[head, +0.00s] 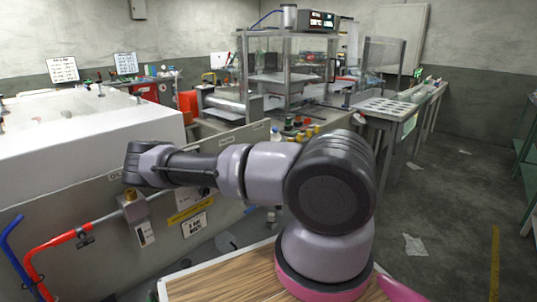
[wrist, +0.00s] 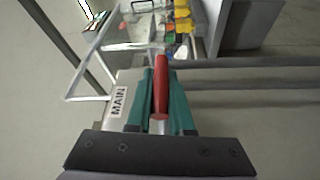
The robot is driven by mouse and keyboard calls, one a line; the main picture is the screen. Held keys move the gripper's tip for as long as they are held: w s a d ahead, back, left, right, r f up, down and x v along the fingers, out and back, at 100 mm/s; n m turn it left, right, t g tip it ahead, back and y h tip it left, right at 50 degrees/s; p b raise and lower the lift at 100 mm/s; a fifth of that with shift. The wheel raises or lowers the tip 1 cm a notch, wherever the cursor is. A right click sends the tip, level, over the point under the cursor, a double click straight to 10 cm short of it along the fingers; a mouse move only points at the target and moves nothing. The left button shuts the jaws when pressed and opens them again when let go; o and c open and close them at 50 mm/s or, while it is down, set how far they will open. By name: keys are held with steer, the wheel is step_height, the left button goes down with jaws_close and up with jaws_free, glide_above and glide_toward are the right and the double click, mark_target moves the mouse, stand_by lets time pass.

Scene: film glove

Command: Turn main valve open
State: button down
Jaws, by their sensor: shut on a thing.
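In the wrist view, my gripper (wrist: 162,84) has its teal fingers closed on either side of a slim red lever (wrist: 160,68). A white label reading MAIN (wrist: 118,101) sits just left of the fingers. In the head view, my arm reaches left to the wall of the white tank, and its wrist hides the fingers and lever. A brass fitting (head: 130,196) on a grey pipe shows just below my wrist. The valve body is mostly hidden.
A red pipe (head: 52,244) and a blue pipe (head: 12,246) run at the lower left. The white tank (head: 85,135) fills the left side. A glass-walled bench (head: 290,70) stands behind my arm.

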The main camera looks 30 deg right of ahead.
steer(key=shift+d, duration=0.1)
steer(key=c, duration=0.8)
jaws_free()
steer(key=shift+s, duration=0.1)
steer(key=v, duration=1)
steer(key=shift+s+a, duration=0.2)
steer(key=shift+a, duration=0.1)
